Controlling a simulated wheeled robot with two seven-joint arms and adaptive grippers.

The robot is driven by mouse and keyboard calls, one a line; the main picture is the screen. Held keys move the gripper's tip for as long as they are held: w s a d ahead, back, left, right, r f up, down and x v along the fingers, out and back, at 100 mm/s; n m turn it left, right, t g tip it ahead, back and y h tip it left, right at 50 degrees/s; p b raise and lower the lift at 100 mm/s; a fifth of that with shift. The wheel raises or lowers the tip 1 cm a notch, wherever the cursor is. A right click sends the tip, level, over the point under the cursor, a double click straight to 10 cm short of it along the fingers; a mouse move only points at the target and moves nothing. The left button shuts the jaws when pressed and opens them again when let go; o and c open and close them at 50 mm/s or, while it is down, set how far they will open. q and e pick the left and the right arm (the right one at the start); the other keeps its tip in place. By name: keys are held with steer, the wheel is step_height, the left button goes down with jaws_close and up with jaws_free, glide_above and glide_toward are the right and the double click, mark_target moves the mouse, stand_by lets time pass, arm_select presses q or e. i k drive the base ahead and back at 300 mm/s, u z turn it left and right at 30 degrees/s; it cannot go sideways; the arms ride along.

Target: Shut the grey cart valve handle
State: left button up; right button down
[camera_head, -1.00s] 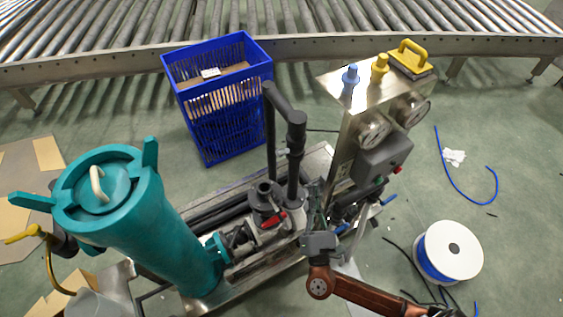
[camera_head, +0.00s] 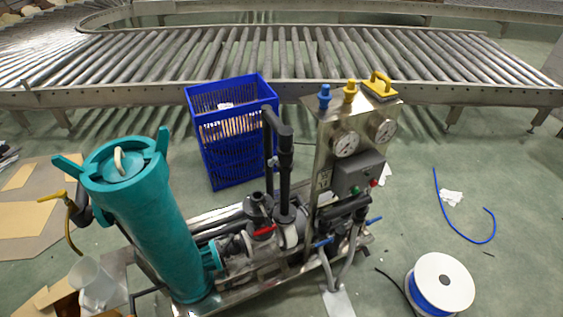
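The grey metal cart (camera_head: 235,293) stands in the middle of the floor, carrying dark grey pipes and a teal filter vessel (camera_head: 150,215). A valve with a short red handle (camera_head: 264,231) sits at the foot of the dark pipes. The handle lies nearly level, tilted slightly up to the right. Two blue handles show farther right, one low by the hoses (camera_head: 323,242) and one at the cart's right end (camera_head: 374,220). No handle that is itself clearly grey can be made out. Neither of my grippers is in view.
A gauge panel (camera_head: 325,140) rises at the cart's right. A blue crate (camera_head: 232,150) stands behind, before the roller conveyor (camera_head: 280,60). A white spool (camera_head: 441,283) and loose blue tube (camera_head: 455,225) lie on the right floor. A yellow-handled hose (camera_head: 50,196) is at left.

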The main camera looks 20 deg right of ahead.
mark_target(271, 162)
steer(key=k, duration=0.95)
steer(key=z, duration=0.65)
steer(key=i, duration=1.35)
steer(key=u, duration=0.45)
